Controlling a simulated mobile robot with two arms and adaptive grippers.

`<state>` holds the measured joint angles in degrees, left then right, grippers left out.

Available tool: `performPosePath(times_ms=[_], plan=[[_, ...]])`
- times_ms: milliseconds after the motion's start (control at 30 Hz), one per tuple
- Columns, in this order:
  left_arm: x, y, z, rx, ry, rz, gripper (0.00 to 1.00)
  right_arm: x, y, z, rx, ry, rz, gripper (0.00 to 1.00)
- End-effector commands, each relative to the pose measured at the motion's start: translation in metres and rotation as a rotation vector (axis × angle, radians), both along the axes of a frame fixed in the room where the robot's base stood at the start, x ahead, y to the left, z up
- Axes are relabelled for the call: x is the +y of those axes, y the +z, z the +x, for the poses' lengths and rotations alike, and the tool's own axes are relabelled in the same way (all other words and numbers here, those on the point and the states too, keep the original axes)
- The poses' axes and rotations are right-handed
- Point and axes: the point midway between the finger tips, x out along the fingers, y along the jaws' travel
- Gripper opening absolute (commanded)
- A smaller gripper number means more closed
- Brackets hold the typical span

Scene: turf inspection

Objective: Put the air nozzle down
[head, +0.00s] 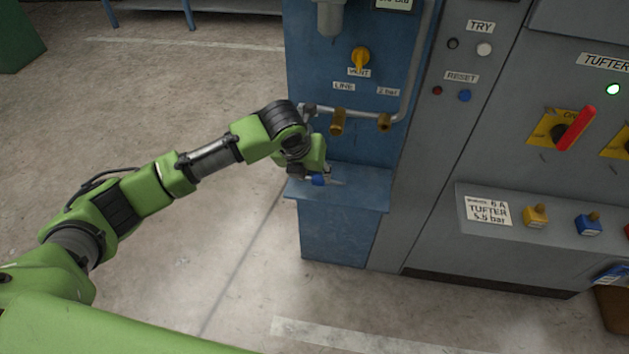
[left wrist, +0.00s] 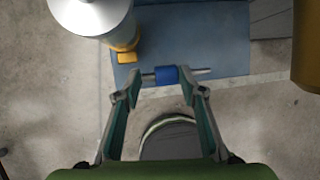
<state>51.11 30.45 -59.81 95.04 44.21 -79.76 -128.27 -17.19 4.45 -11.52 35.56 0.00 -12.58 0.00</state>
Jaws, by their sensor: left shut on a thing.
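The air nozzle (head: 318,180) is a small blue piece with thin metal ends. It also shows in the left wrist view (left wrist: 166,74), lying crosswise between my fingertips. My left gripper (left wrist: 166,76) is shut on its blue middle. In the head view the gripper is at the left front part of a blue shelf (head: 362,188), which juts from the blue cabinet. In the left wrist view the shelf (left wrist: 222,42) lies beneath and beyond the nozzle. I cannot tell whether the nozzle touches the shelf. My right gripper is not in view.
Brass fittings (head: 383,122) and a pipe stick out above the shelf, close to my left wrist. A yellow vent knob (head: 361,57) is higher up. A grey panel with a red-handled switch (head: 575,129) stands at right.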

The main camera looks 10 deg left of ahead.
Motion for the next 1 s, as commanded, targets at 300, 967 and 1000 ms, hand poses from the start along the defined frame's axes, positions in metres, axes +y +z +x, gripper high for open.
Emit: performPosePath(times_ms=[300, 967, 1000], plan=[[-0.003, -0.03, 0.005, 0.003, 0.0, 0.001, 0.15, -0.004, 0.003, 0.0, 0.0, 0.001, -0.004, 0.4], [-0.002, -0.041, 0.005, 0.0, -0.001, 0.0, 0.54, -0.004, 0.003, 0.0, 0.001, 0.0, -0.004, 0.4], [-0.002, -0.041, 0.005, 0.0, -0.001, 0.0, 0.54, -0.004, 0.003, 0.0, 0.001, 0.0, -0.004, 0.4]])
